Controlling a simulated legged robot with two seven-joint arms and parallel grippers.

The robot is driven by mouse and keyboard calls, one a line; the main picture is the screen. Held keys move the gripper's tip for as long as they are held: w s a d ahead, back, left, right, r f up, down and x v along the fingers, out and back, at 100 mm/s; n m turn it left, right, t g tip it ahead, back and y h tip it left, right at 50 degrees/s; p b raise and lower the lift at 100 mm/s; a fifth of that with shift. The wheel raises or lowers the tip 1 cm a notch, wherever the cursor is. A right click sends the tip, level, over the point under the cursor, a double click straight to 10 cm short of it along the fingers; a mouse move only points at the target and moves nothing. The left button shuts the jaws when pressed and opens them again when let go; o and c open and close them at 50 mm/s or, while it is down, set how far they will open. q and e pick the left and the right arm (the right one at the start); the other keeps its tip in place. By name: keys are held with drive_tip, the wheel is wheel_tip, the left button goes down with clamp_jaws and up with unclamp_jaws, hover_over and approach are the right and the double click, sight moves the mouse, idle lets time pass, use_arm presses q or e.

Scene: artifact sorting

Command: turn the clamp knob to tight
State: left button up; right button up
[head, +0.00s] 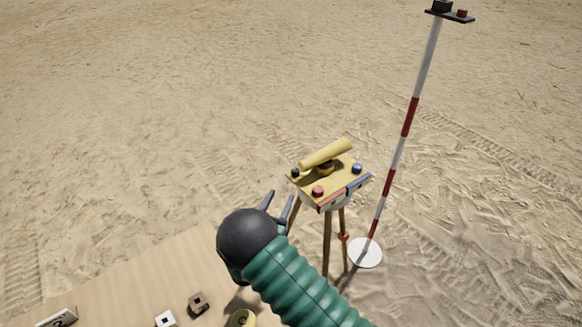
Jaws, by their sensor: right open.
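A yellow instrument head (308,185) sits on a wooden tripod, with a yellow telescope tube (326,153) on top. It carries a red knob (318,190), a blue knob (357,168) and a black knob (295,173). Which one is the clamp knob I cannot tell. A coloured strip with pink and blue parts runs along its front edge; its markings are too small to read. My right gripper (278,204) is open and empty, left of the tripod and apart from the knobs. Its black wrist hides part of the fingers. My left gripper is out of view.
A red-and-white pole (408,118) stands right of the tripod on a white disc (365,252), topped by a black plate with a red knob (462,13). Sand surrounds everything.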

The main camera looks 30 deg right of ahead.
drive_tip(key=p, duration=0.1)
approach(294, 174)
drive_tip(key=w+d+r, duration=0.1)
drive_tip(key=d, duration=0.2)
drive_tip(key=x, duration=0.2)
drive_tip(key=p+x, duration=0.1)
drive_tip(key=x, duration=0.2)
drive_tip(key=f+x, duration=0.1)
drive_tip(key=x, duration=0.2)
drive_tip(key=shift+w+a+f+p, duration=0.15)
drive_tip(key=shift+w+a+p, duration=0.15)
drive_tip(key=shift+w+p, duration=0.1)
drive_tip(key=shift+w+r, duration=0.1)
drive_tip(key=shift+r, duration=0.1)
drive_tip(key=shift+w, duration=0.1)
drive_tip(key=shift+c, duration=0.7)
drive_tip(key=shift+d+f, duration=0.1)
drive_tip(key=shift+c, duration=1.2)
drive_tip(key=shift+d, duration=0.15)
drive_tip(key=c, duration=0.5)
clamp_jaws()
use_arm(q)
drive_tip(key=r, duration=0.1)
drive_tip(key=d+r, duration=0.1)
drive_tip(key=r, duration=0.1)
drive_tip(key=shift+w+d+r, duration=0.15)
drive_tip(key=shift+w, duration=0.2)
